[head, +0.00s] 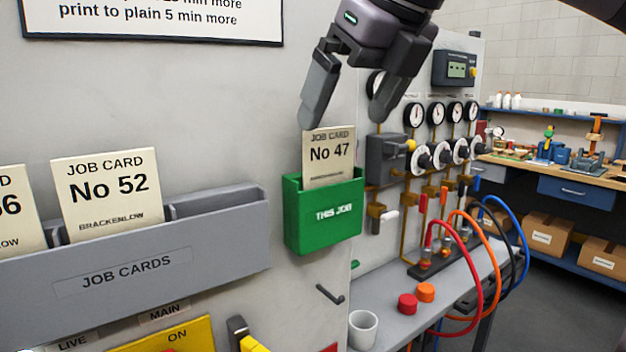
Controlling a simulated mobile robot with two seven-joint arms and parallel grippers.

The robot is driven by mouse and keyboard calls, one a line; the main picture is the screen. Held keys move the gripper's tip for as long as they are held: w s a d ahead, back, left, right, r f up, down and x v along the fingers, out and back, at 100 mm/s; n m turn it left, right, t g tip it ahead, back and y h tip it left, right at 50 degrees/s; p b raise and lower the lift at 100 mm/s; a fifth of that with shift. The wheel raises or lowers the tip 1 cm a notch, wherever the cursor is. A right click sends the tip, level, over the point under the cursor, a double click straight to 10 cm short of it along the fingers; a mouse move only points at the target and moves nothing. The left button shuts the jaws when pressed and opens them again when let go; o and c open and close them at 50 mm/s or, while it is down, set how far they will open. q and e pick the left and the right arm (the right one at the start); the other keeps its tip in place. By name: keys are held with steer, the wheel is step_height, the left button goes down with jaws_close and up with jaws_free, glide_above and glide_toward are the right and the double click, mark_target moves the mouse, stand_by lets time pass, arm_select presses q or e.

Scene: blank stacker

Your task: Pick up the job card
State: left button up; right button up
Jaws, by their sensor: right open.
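The job card No 47 (329,154) stands upright in a green holder (324,236) marked "THIS JOB", with its lower part hidden inside. My right gripper (343,122) is open above it, fingers pointing down. Its left fingertip is close to the card's top left corner, and the other is to the right of the card in the picture. I cannot tell if either touches the card. Another card, No 52 (107,190), and a partly seen card (18,212) stand in the grey "JOB CARDS" rack (225,239). My left gripper is not in view.
A panel with gauges (414,115) and valves is behind on the right. Below it, a shelf (381,317) holds a white cup (362,329), red and orange caps and several coloured hoses (475,275). A black hook (330,294) sticks out below the green holder.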

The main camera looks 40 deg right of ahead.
mark_target(331, 155)
steer(key=x, duration=0.7)
steer(key=shift+s+d+p, duration=0.2)
steer(key=shift+p, duration=0.2)
steer(key=c, duration=1)
steer(key=shift+s+r, duration=0.1)
steer(key=shift+r, duration=0.05)
